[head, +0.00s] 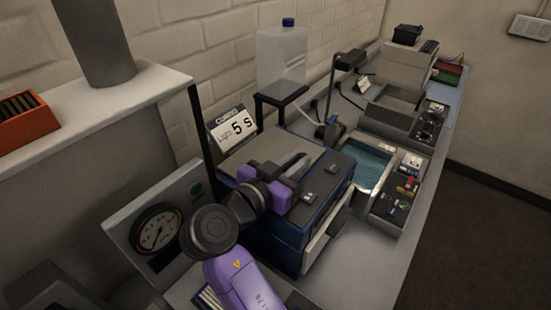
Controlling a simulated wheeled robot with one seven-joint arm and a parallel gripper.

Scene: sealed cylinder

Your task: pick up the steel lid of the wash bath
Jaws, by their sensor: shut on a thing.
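The wash bath (371,185) is an open steel-rimmed basin with blue-green water, right of the middle. No lid covers its water. My gripper (287,182), with purple parts, is over the front of a blue cabinet (284,234) with a grey top. It is shut on a narrow grey metal piece (294,163), which looks like the steel lid seen at a steep angle. My gripper and arm hide part of the piece, and I cannot tell whether it touches the cabinet top.
A water container (282,56) stands on a black stand. A control panel (396,198) lies right of the bath. A dial gauge (158,229) is at left. The bench front (362,268) is clear.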

